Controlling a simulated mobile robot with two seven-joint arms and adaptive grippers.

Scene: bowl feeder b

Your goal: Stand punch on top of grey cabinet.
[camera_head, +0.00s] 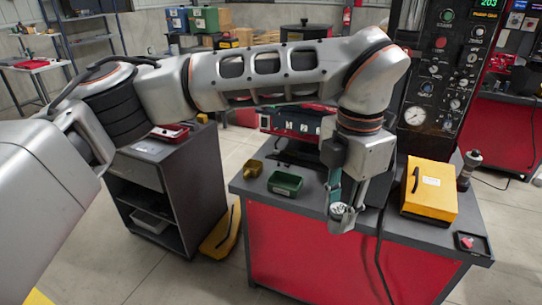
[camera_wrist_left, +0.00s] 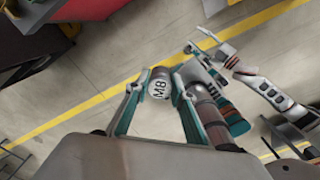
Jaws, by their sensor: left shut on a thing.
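My left gripper (camera_head: 343,208) hangs over the front edge of the red workbench, pointing down. It is shut on the punch (camera_head: 341,213), a small silver piece low between the fingers. In the left wrist view the punch shows its round end marked "M8" (camera_wrist_left: 160,86), between the teal fingertips (camera_wrist_left: 157,98); the rest of it is largely hidden. The grey cabinet (camera_head: 188,172), dark with open shelves, stands to the left of the workbench, apart from the gripper.
A red tray (camera_head: 168,132) lies toward the back of the cabinet's top; its front part looks clear. The workbench (camera_head: 290,240) holds a green bin (camera_head: 285,183), a small yellow bin (camera_head: 252,168), a yellow box (camera_head: 430,190) and a dark cylinder (camera_head: 468,168). A yellow item (camera_head: 220,235) lies on the floor between cabinet and workbench.

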